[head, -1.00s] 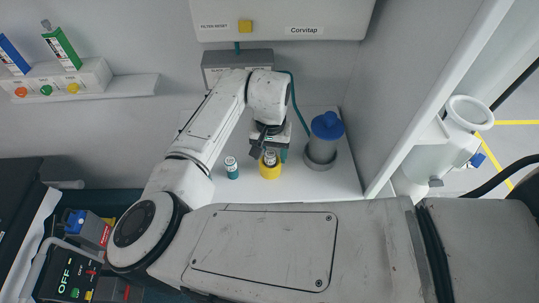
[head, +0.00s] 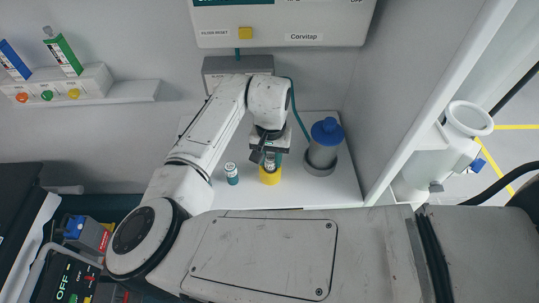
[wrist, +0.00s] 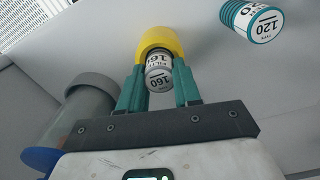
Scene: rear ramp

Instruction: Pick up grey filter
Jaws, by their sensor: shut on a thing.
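The grey filter (wrist: 158,73), a small pale cylinder with a label reading 160, stands in a yellow cup-shaped holder (wrist: 160,39) on the white shelf. In the head view the yellow holder (head: 269,177) is just below my gripper (head: 269,160). In the wrist view the teal fingers of my gripper (wrist: 158,78) are on either side of the grey filter, shut on it. The filter's lower part is hidden in the yellow holder, and I cannot tell whether it is lifted at all.
A teal-ringed cylinder labelled 120 (wrist: 252,20) stands close by; it also shows in the head view (head: 232,173). A grey canister with a blue cap (head: 327,131) stands right of my gripper. A wall panel (head: 280,23) hangs above; a side wall bounds the right.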

